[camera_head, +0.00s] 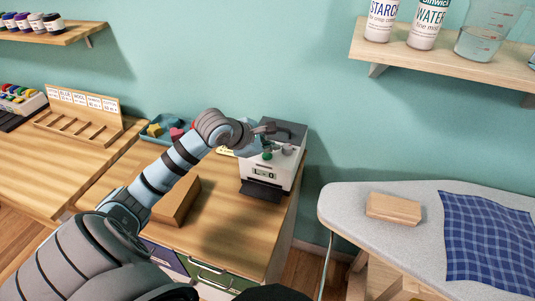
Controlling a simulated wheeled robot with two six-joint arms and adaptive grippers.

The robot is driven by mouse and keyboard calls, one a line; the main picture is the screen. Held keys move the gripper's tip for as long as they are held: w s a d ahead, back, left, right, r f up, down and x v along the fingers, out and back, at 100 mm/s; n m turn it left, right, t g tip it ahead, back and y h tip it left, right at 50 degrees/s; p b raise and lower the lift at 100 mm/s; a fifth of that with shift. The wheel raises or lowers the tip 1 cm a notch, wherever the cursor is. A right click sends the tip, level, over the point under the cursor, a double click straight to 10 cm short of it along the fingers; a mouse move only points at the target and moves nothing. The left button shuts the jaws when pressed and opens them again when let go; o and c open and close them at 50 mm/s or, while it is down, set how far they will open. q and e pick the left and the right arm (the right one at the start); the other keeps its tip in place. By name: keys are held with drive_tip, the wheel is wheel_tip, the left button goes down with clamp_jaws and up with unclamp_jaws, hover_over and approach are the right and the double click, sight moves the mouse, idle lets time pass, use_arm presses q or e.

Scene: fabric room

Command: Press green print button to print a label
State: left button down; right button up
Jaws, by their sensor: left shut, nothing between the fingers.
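The label printer (262,172) is a white box with a dark top, standing at the right end of the wooden counter. My left arm reaches in from the left, and my left gripper (264,131) is shut and empty over the printer's top, just above the green button. I cannot tell whether it touches the printer. My right gripper is not in view.
A blue tray (157,141) with coloured items sits behind my arm, and a brown box (178,205) lies below it. A wooden rack (75,133) stands at left. An ironing board (348,205) with a wooden block (394,208) and blue plaid cloth (490,240) is at right.

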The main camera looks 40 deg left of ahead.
sight(268, 157)
use_arm(q)
wheel_tip(268, 157, up, 6)
drive_tip(key=p, duration=0.3)
drive_tip(key=shift+p, duration=0.3)
drive_tip(key=shift+f, duration=0.1)
idle(0.5)
